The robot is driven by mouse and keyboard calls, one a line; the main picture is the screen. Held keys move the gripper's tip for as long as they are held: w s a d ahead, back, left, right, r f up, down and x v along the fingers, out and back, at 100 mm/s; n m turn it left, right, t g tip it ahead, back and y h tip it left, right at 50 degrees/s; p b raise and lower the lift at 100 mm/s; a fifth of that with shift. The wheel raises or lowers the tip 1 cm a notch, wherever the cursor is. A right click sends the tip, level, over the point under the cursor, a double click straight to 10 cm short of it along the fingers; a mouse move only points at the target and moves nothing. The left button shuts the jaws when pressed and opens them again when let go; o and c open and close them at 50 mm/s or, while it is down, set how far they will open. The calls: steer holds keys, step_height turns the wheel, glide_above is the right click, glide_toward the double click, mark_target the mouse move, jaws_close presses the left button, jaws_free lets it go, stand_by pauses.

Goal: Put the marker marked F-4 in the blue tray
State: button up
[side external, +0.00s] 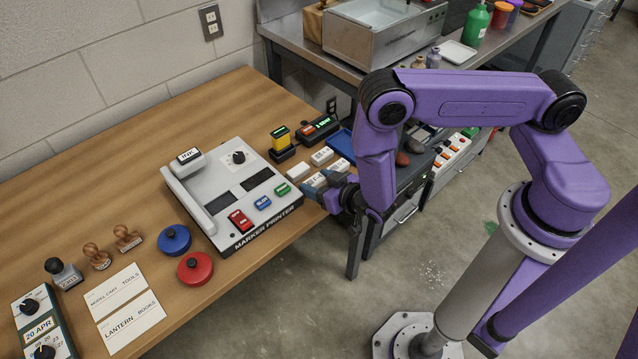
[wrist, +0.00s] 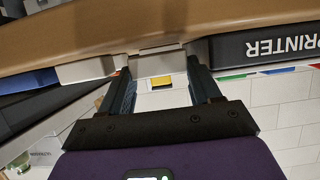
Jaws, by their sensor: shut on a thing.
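The blue tray (side external: 342,144) lies at the table's right edge, beyond my gripper, and is partly hidden by my arm. A blue shape at the left of the wrist view (wrist: 28,82) looks like it. My gripper (side external: 322,186) is low at the table edge, right of the marker printer. In the wrist view its fingers (wrist: 160,88) are shut on a pale block-shaped marker (wrist: 155,66). I cannot read its label. Other white markers (side external: 299,171) (side external: 322,156) lie close by, and one shows beside my finger in the wrist view (wrist: 86,70). I cannot tell which is F-4.
The marker printer (side external: 222,178) stands just left of my gripper; its front edge shows in the wrist view (wrist: 262,45). A yellow-topped device (side external: 281,142) and a black display unit (side external: 317,129) stand behind the markers. Red (side external: 195,268) and blue (side external: 174,239) round pads lie left.

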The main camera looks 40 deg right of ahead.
steer(key=shift+f, duration=0.25)
steer(key=shift+f, duration=0.1)
steer(key=o, duration=1)
steer(key=shift+o, duration=0.2)
steer(key=shift+a, duration=0.1)
